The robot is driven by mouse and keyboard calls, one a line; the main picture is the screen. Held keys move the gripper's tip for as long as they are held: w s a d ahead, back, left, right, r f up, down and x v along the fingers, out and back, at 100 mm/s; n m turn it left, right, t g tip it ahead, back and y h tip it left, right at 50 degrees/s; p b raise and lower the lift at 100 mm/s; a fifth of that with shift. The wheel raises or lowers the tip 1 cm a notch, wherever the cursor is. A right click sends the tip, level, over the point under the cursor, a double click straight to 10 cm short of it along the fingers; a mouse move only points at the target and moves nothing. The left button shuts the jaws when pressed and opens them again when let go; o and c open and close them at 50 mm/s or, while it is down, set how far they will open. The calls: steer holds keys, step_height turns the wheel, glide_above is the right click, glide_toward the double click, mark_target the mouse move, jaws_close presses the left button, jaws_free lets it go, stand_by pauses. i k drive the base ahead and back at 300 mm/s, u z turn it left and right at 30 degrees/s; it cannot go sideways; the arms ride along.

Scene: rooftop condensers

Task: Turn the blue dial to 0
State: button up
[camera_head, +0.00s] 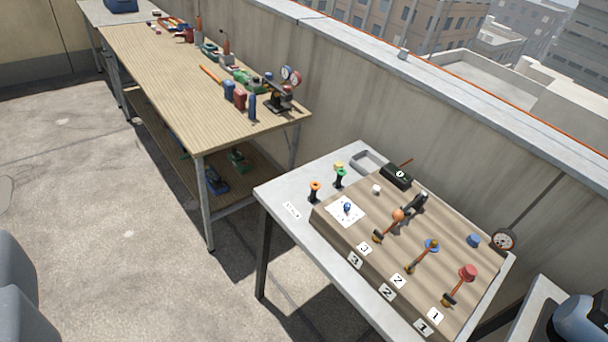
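A small blue dial (347,208) sits on a white square plate (338,216) at the left end of a sloped wooden panel (335,231). The panel rests on a grey table in the lower right. The dial's markings and its pointer are too small to read. Another small blue knob (473,240) sits at the panel's right end. My gripper is not in view.
Levers with orange, blue (432,245) and red (468,272) heads stand on the panel beside numbered tags. Orange (315,186) and green (340,176) handled tools stand left of it. A long workbench (160,75) holds several tools. Concrete floor (110,220) is clear at left.

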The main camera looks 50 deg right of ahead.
mark_target(347, 206)
steer(key=z, duration=0.25)
steer(key=i, duration=1.1)
steer(key=z, duration=0.5)
